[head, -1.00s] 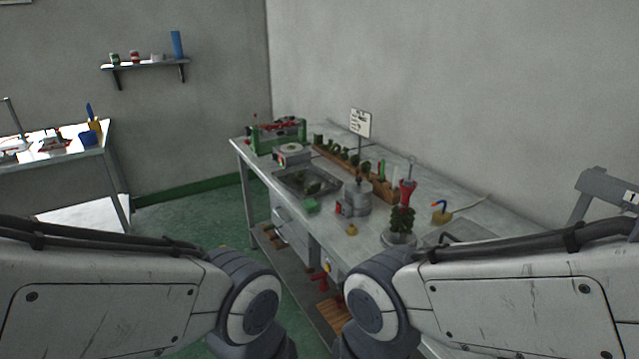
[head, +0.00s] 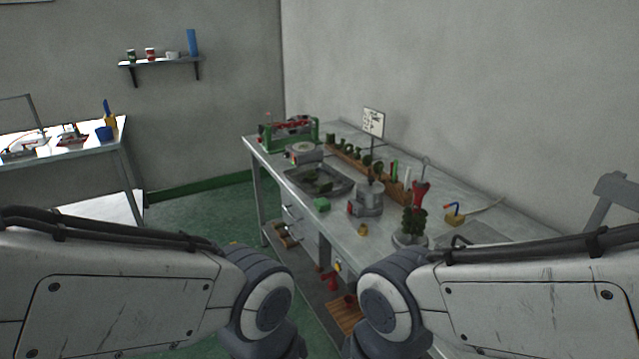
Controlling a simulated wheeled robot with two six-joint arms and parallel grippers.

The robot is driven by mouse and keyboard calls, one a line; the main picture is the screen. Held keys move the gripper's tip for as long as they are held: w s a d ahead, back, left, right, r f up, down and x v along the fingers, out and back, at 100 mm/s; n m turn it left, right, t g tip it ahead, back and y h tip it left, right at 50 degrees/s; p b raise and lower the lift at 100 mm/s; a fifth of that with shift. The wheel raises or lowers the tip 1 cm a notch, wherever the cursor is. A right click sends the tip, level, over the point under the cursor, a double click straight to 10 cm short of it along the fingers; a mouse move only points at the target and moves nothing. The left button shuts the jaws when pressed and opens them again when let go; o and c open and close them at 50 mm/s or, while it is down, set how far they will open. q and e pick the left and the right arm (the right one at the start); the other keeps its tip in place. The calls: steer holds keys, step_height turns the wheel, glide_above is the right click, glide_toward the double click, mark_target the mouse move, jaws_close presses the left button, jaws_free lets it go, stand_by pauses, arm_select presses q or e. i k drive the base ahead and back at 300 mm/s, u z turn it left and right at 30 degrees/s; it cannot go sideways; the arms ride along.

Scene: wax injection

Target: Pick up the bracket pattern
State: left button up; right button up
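Several small dark green wax patterns (head: 363,160) stand in a row along a wooden rack at the back of the metal workbench (head: 375,235). More dark green pieces (head: 320,183) lie in a dark shallow tray (head: 340,186) on the bench. The pieces are too small to tell which one is the bracket pattern. Both of my arms reach in low at the front, but neither gripper shows, and both stay short of the bench top.
A grey pot (head: 369,199), a dark green wax tree (head: 412,224), a red-handled tool (head: 420,192) and a green press frame (head: 290,133) crowd the bench. A sign (head: 373,122) stands at the back. Another table (head: 60,150) is at left; green floor (head: 205,215) lies open between.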

mark_target(322, 188)
steer(key=u, duration=0.45)
steer(key=i, duration=0.65)
steer(key=u, duration=0.8)
steer(key=i, duration=1.9)
steer(key=z, duration=1.25)
steer(key=i, duration=0.5)
steer(key=z, duration=0.4)
